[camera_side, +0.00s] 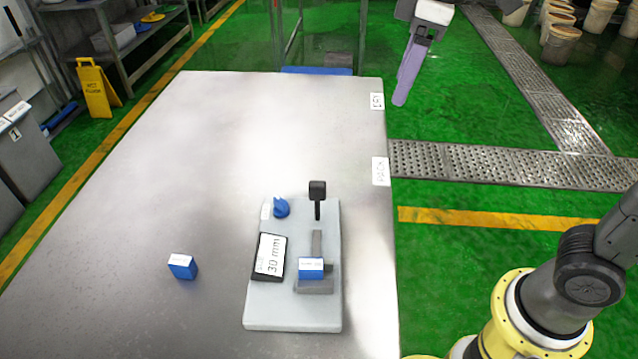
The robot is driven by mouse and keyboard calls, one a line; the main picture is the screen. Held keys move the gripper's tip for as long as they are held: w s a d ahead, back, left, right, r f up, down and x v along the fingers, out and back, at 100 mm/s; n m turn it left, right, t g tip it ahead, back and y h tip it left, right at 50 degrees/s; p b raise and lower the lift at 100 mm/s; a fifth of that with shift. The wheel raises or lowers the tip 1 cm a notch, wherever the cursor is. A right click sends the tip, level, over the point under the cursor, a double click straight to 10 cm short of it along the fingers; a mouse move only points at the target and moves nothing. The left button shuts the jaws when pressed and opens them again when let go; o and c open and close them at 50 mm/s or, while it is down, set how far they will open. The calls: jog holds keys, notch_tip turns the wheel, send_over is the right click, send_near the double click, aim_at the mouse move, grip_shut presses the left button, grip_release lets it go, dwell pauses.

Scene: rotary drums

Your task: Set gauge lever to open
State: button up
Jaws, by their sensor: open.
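The gauge (292,318) is a pale grey base plate on the metal table, with a dark-framed display (270,257) reading 30 mm. A black-knobbed lever (317,190) stands upright at the plate's far right. A blue knob (281,208) sits at its far left beside a small white label. A blue block with a white top (311,268) rests in the grey slot in front of the lever. My gripper (405,80) is open and empty at the top of the view, beyond the table's right edge and well away from the lever. Its pale purple finger points down; the other finger is not clearly visible.
A second blue block (183,266) with a white top lies on the table (200,150) left of the gauge. Two white labels (377,101) (380,171) are on the table's right edge. The table's far half is clear.

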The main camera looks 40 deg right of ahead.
jog(key=n+g, duration=0.1)
jog(key=n, duration=0.1)
send_over(319, 183)
jog(key=s+d, duration=0.1)
jog(key=d, duration=0.1)
notch_tip(319, 183, down, 4)
notch_tip(319, 183, down, 3)
jog(key=a, duration=0.3)
jog(key=shift+n+g+h, duration=0.3)
jog(key=shift+g, duration=0.1)
jog(key=f, duration=0.9)
jog(key=w+d+f, duration=0.1)
jog(key=f, duration=0.3)
jog(key=shift+f, duration=0.25)
grip_shut()
jog(key=shift+r, duration=0.1)
